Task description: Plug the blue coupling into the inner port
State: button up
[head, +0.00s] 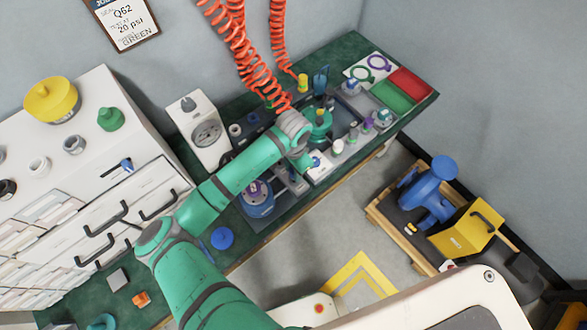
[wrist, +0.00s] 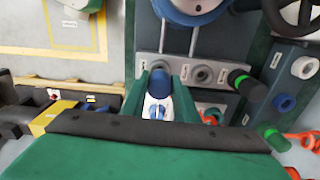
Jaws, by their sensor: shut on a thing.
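My gripper (wrist: 162,84) is shut on the blue coupling (wrist: 160,78), with one green finger on each side of it. Its body below the blue end is white. In the wrist view the coupling lies over the left end of a grey port block (wrist: 222,73). In the head view my arm mostly hides the gripper and block.
A blue round flanged part (wrist: 195,8) stands beyond the block. Red coiled hoses (head: 236,45) hang over the green bench (head: 345,47). A white gauge box (head: 203,130) stands left of my arm. A pallet with a blue valve (head: 432,190) is on the floor at right.

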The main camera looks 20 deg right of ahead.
jog(key=shift+f, duration=0.6)
jog(key=shift+f, duration=0.15)
jog(key=shift+a+f, duration=0.1)
jog(key=shift+f, duration=0.2)
jog(key=o, duration=1.2)
jog(key=shift+r, duration=0.1)
notch_tip(320, 180, up, 11)
jog(key=shift+f, duration=0.2)
jog(key=shift+s, duration=0.1)
